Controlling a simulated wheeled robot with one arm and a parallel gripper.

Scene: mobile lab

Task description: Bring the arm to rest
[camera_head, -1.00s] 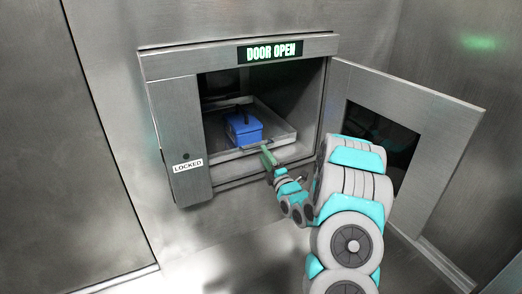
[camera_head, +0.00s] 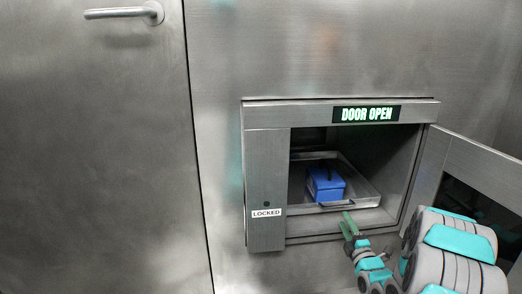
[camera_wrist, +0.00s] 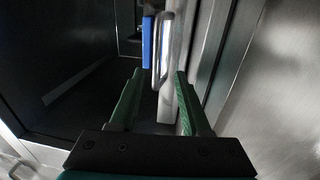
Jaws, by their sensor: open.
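My gripper (camera_head: 349,226) is in front of the open wall chamber, just below and before the tray's front handle in the head view. In the wrist view my gripper (camera_wrist: 155,100) shows two green fingers apart with nothing held between them. A tray handle (camera_wrist: 163,50) stands ahead of the fingers, and I cannot tell whether they touch it. My arm (camera_head: 450,255) comes in from the lower right of the head view.
The chamber (camera_head: 265,185) has a lit "DOOR OPEN" sign (camera_head: 366,114) and a "LOCKED" label (camera_head: 266,213). Inside, a metal tray (camera_head: 362,188) holds a blue box (camera_head: 326,184). The chamber door (camera_head: 480,165) is swung open to the right, close beside my arm. A large door with a handle (camera_head: 150,12) is at left.

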